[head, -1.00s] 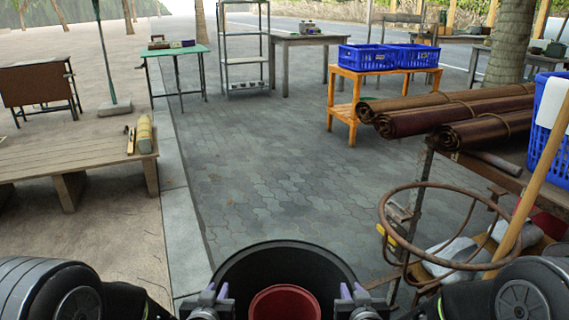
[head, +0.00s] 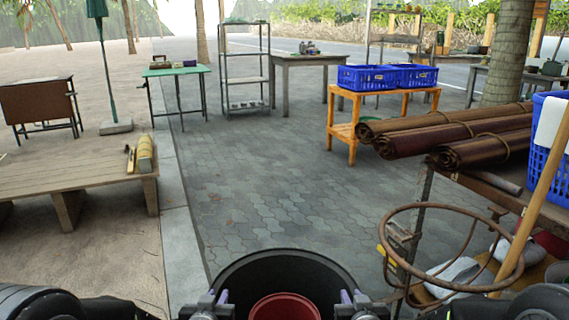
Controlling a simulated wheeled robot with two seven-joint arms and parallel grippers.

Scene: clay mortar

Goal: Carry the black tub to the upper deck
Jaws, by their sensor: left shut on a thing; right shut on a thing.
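The black tub (head: 240,268) is at the bottom centre of the head view, held in front of me, its lower part cut off by the frame. A red round container (head: 284,306) sits inside it. My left gripper (head: 212,300) is shut on the tub's left side. My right gripper (head: 353,298) is shut on its right side. An orange wooden stand (head: 342,131) with a top and a lower shelf stands ahead to the right. Two blue crates (head: 367,78) sit on its top. I cannot tell which surface is the upper deck.
A table with rolled brown mats (head: 470,138) and a rusty ring (head: 395,262) are close on the right. A low wooden platform (head: 75,178) is on the left. A grey shelf rack (head: 243,104) stands ahead. The paving (head: 270,185) between is clear.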

